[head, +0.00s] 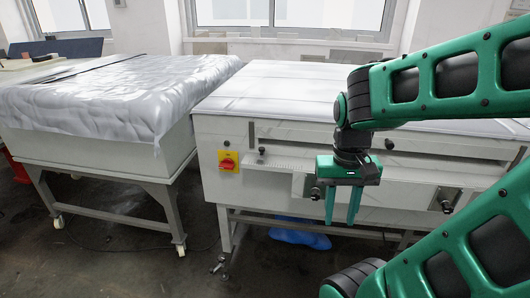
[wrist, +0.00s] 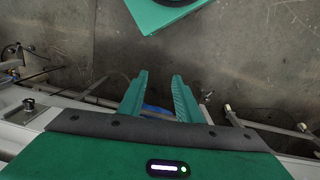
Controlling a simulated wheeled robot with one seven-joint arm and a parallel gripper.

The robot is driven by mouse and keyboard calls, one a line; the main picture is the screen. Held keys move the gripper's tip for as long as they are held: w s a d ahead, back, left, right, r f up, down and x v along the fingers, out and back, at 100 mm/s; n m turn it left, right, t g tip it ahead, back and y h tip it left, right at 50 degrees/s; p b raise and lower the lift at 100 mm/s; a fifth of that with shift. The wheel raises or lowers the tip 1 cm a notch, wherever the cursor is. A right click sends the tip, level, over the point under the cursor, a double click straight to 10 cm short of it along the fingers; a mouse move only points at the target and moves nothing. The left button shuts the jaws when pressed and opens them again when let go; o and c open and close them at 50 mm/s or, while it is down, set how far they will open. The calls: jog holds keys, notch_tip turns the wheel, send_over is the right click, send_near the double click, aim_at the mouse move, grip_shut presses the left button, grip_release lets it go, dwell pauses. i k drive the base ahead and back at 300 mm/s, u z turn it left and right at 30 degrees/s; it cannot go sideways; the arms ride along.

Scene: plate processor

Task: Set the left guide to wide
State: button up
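The plate processor (head: 225,190) is the white machine in the middle of the head view, with a long slot along its front. A small black knob (head: 262,150) sits at the left of the slot and another black knob (head: 389,144) further right. A lower left knob (head: 316,192) is just left of my gripper, and a lower right knob (head: 447,206) is to its right. I cannot tell which part is the left guide or its setting. My gripper (head: 342,218) points down in front of the machine, fingers apart and empty. It also shows open in the wrist view (wrist: 158,78).
A red and yellow switch (head: 228,161) is on the machine's left front. A wrapped table (head: 100,105) on wheels stands left, with a narrow gap between. A blue item (head: 300,236) lies on the floor under the machine. The floor in front is clear.

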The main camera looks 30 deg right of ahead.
aim_at(262, 156)
jog(key=z, duration=0.9)
jog(key=k, duration=0.95)
jog(key=u, duration=0.6)
jog(key=i, duration=1.5)
